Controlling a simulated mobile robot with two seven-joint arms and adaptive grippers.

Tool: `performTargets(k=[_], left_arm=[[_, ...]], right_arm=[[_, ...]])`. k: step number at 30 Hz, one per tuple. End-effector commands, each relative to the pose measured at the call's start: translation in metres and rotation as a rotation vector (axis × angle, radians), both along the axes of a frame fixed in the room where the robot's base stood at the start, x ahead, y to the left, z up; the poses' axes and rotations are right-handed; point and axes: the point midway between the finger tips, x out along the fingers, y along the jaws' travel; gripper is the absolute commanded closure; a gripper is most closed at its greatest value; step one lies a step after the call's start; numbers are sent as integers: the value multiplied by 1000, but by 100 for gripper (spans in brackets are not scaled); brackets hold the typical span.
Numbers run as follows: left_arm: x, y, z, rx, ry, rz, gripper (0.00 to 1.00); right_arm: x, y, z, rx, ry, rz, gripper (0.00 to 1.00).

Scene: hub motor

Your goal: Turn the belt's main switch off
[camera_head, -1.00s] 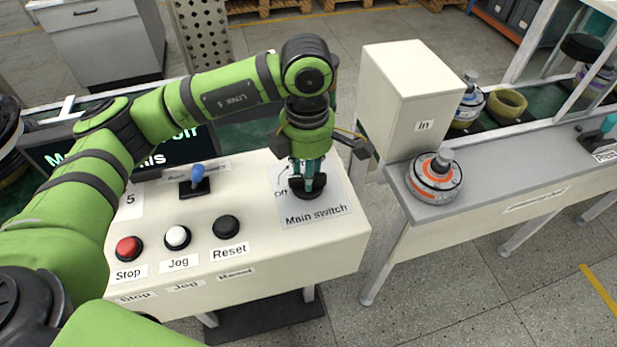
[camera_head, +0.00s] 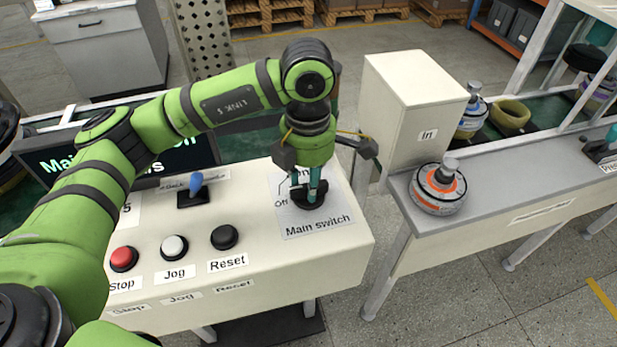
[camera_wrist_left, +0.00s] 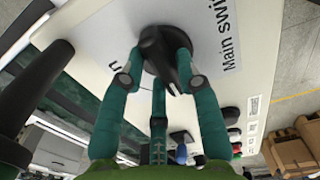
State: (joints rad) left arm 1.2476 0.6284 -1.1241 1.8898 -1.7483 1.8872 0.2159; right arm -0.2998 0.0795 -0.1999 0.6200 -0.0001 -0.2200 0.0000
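The main switch is a black rotary knob (camera_head: 311,197) on a white plate on the console top, with "On" behind it and "Off" to its left. My left gripper (camera_head: 308,190) points down at it, its teal fingers set close around the knob. The knob's handle points roughly toward the "Off" side. My right gripper is not in view.
Red Stop (camera_head: 124,258), white Jog (camera_head: 174,246) and black Reset (camera_head: 225,237) buttons sit along the console's front. A blue-tipped lever (camera_head: 196,183) stands behind them. The white "In" box (camera_head: 405,105) and an orange-banded hub motor (camera_head: 438,190) are to the right.

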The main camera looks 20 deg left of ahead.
Motion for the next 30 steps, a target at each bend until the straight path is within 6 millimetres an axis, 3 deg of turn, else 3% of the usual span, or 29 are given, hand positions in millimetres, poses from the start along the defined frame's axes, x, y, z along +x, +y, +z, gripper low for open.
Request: performTargets(k=[10,14,24,30], left_arm=[[0,0,0,-1,-1,-2,48],[1,0,10,-1,-3,-2,48],[1,0,79,0,-6,-1,48],[1,0,109,0,-4,-1,48]], right_arm=[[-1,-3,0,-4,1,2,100],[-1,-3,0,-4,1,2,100],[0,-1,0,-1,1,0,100],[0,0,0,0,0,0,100]])
